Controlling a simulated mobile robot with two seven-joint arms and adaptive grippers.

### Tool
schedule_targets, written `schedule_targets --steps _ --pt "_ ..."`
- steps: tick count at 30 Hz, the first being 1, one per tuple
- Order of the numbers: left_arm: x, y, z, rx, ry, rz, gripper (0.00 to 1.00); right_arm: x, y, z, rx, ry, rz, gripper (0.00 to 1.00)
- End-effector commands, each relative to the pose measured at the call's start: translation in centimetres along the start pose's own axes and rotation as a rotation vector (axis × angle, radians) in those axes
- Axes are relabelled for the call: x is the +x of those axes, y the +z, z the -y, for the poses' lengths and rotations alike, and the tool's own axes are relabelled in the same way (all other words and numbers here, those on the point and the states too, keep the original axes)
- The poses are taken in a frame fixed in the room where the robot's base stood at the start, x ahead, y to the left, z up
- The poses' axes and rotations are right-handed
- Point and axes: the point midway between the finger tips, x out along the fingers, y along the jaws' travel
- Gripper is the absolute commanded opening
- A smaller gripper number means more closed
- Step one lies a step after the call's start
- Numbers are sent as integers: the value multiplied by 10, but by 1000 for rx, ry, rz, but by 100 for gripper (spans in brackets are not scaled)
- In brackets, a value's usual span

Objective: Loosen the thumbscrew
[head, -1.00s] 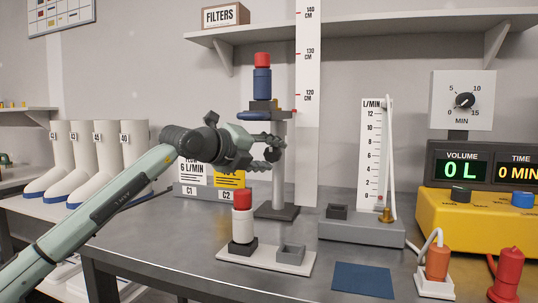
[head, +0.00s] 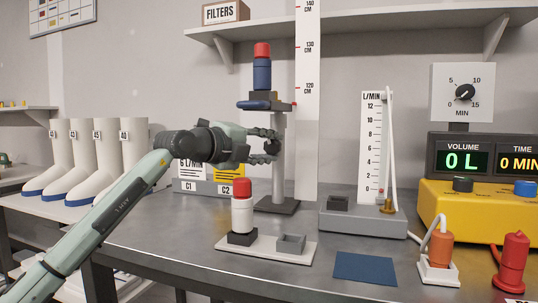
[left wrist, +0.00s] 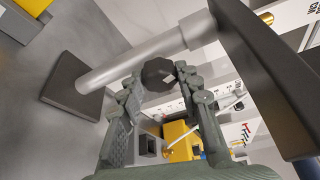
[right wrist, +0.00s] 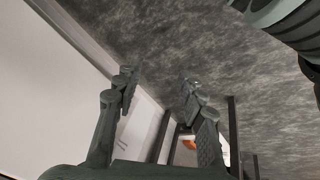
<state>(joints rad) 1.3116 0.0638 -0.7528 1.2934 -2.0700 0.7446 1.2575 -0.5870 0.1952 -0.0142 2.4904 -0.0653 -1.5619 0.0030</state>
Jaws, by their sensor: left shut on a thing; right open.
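The thumbscrew (left wrist: 158,73) is a dark faceted knob on the side of the stand's grey post. My left gripper (head: 272,146) is shut on the thumbscrew, reaching it from the left; its fingers hide part of the knob in the head view. In the left wrist view the knob sits between the fingertips. The post (head: 279,180) stands upright on a dark square base (head: 277,206). Its platform (head: 262,101) carries a blue bottle with a red cap (head: 262,70). My right gripper (right wrist: 158,85) is open and empty, and shows only in the right wrist view.
A tall white ruler (head: 306,130) stands just behind the post. In front are a red-capped white bottle (head: 242,210) on a white tray (head: 268,250) and a blue mat (head: 365,268). A flow meter (head: 372,150) and yellow pump (head: 450,205) stand right.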

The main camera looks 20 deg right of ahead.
Motion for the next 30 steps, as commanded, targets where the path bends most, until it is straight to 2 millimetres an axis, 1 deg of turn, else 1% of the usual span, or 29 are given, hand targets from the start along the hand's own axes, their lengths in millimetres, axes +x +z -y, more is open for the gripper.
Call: schedule_targets --steps 1,3,7,15,30 --pt "0 -1 -3 -35 -13 -1 4 4 -11 8 -5 -15 -50 40" --pt "0 -1 -2 -81 -33 -1 4 4 -22 12 -8 -24 -96 40" --pt "0 0 -1 -156 -64 0 4 3 -31 16 -11 -32 -134 40" --pt "0 0 -1 -256 -105 -1 4 3 -27 14 -9 -28 -114 40" --pt "0 0 -1 -281 -116 0 4 4 -24 12 -8 -24 -102 40"
